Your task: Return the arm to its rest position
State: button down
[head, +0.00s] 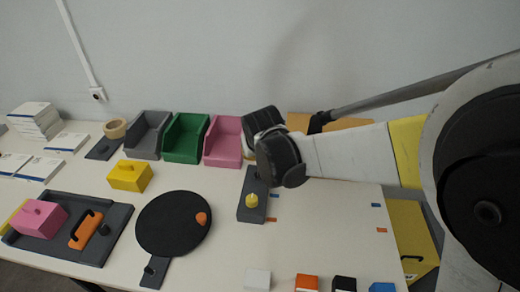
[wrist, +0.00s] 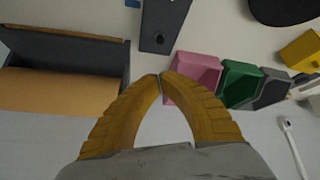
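My arm reaches in from the right in the head view, over the right part of the table (head: 330,225), with its dark wrist joints near the pink bin (head: 223,143). My gripper's fingers cannot be made out in the head view. In the wrist view my gripper (wrist: 161,76) has two curved yellow fingers whose tips meet, with nothing held between them. It is above the table and apart from the things below.
A green bin (head: 186,138) and a grey bin (head: 148,134) stand left of the pink bin. A black round board (head: 165,225), a yellow box (head: 130,176), a grey tray (head: 112,225) and a grey plate (head: 250,205) lie on the table.

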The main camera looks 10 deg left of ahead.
jog(key=s+d+r+m, duration=0.1)
jog(key=s+d+r, duration=0.4)
jog(key=d, duration=0.5)
jog(key=s+d+r+m, duration=0.2)
jog(key=s+d+r, duration=0.2)
jog(key=d, duration=0.6)
jog(key=s+d+f+m+h, duration=0.1)
jog(key=s+d+m, duration=0.1)
jog(key=s+d, duration=0.9)
jog(key=shift+s+d+f+t+h, duration=0.2)
jog(key=shift+s+t+h, duration=0.15)
jog(key=shift+s, duration=1.1)
